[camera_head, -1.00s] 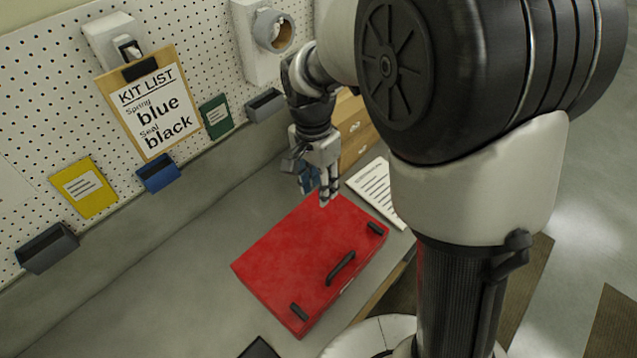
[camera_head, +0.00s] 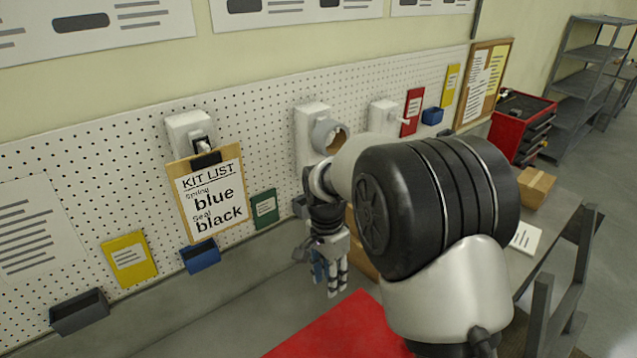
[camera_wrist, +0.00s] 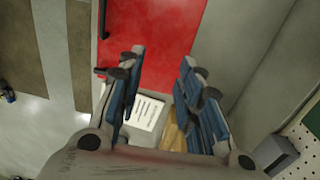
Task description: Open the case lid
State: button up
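The red case (camera_head: 345,332) lies on the grey bench at the bottom of the head view, mostly cut off by the frame edge and partly behind my arm. In the wrist view, the case's flat red lid (camera_wrist: 165,22) fills the upper middle, with a black fitting (camera_wrist: 103,20) at its left edge. The lid looks shut. My gripper (camera_head: 332,288) hangs fingers down by the case's far end. In the wrist view, its blue-padded fingers (camera_wrist: 160,75) are spread with nothing between them. I cannot tell its exact height above the bench.
A pegboard (camera_head: 60,225) stands behind the bench, with a clipboard reading blue spring and black seal (camera_head: 212,195), small bins and white fixtures. A white printed sheet (camera_wrist: 148,113) and a wooden box (camera_wrist: 178,130) lie near the gripper. Bare bench (camera_head: 215,325) is left of the case.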

jog(key=w+a+f, duration=0.3)
jog(key=w+a, duration=0.3)
jog(key=w, duration=0.1)
jog(key=shift+w+f, duration=0.2)
jog(key=shift+w, duration=0.2)
jog(key=shift+s+d, duration=0.1)
jog(key=s+d+r, duration=0.3)
jog(key=s+d, duration=0.3)
jog(key=s, duration=0.1)
jog(key=s+d+r, duration=0.4)
jog(key=s+d, duration=0.1)
jog(key=s, duration=0.3)
jog(key=w+a+f, duration=0.4)
jog(key=w+a, duration=0.2)
jog(key=w, duration=0.3)
jog(key=w+a+f, duration=0.4)
jog(key=w+a, duration=0.3)
jog(key=w, duration=0.2)
jog(key=shift+a+f, duration=0.2)
